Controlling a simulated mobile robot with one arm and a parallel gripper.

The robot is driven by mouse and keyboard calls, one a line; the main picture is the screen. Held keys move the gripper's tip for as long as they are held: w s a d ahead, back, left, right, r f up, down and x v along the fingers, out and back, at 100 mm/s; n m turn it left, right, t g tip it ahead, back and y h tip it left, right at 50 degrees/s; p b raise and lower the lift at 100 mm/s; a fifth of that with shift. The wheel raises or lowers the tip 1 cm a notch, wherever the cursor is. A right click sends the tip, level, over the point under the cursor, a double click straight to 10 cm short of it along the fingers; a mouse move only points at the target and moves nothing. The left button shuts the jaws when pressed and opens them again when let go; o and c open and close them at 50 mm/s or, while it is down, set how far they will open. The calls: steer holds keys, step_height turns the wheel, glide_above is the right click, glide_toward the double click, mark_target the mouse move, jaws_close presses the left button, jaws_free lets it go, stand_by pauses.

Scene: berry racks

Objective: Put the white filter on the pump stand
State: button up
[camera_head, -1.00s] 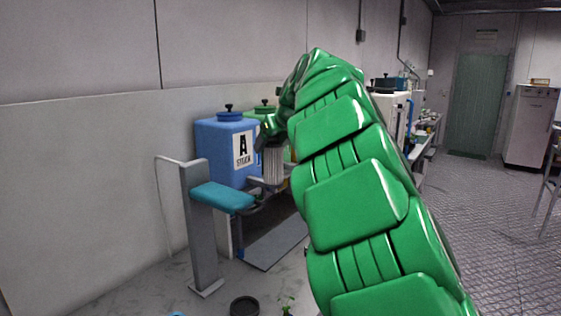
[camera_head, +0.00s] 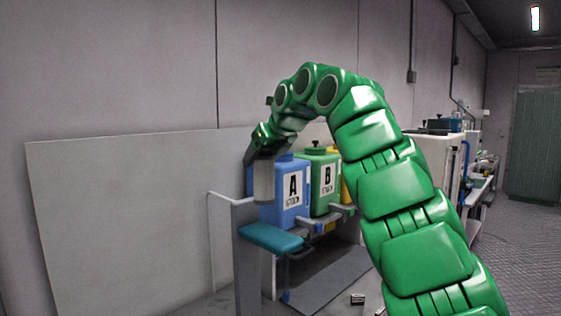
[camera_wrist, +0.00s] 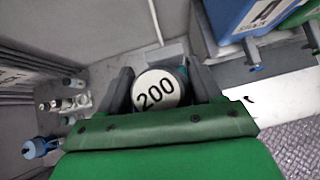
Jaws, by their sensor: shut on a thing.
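The white filter is a pale ribbed cylinder (camera_head: 264,183), held upright below my gripper (camera_head: 262,160) in the head view. My gripper is shut on it. In the wrist view the filter's round white top (camera_wrist: 157,91), marked "200", sits between the two dark fingers of my gripper (camera_wrist: 158,84). In the head view the filter overlaps the left edge of blue tank A, above a teal pad (camera_head: 271,238) beside a grey post (camera_head: 247,270). I cannot tell for sure which structure is the pump stand.
Blue tank A (camera_head: 285,200), green tank B (camera_head: 321,180) and a partly hidden yellow tank stand on a rack. In the wrist view, bottles (camera_wrist: 72,84) and a blue-topped vessel (camera_wrist: 38,148) stand at left. Open floor (camera_head: 530,220) lies at right.

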steer(key=s+a+f+n+g+y, duration=0.1)
steer(key=s+a+f+n+g, duration=0.15)
steer(key=a+f, duration=0.6)
steer(key=s+a+f+n+g+y, duration=0.1)
steer(key=s+a+f+n, duration=0.15)
steer(key=a, duration=1.05)
steer(key=s+a+f+n+g+y, duration=0.15)
steer(key=a+f+n, duration=0.35)
steer(key=a, duration=0.5)
steer(key=s+a+f+n+g+h, duration=0.1)
steer(key=s+a+f+n+g, duration=0.3)
steer(key=s+a+f, duration=0.9)
steer(key=s+a+f+n+g+h, duration=0.2)
steer(key=s+a+f+n+g, duration=0.2)
steer(key=s+a+f, duration=0.8)
steer(key=s+d+f, duration=0.1)
steer(key=d+f, duration=0.1)
steer(key=f, duration=0.3)
steer(key=s+d+f, duration=0.1)
steer(key=f, duration=0.5)
steer(key=shift+s+d, duration=0.3)
steer(key=shift+d, duration=0.05)
steer(key=shift+f, duration=0.15)
steer(key=o, duration=1.2)
steer(key=shift+o, duration=0.2)
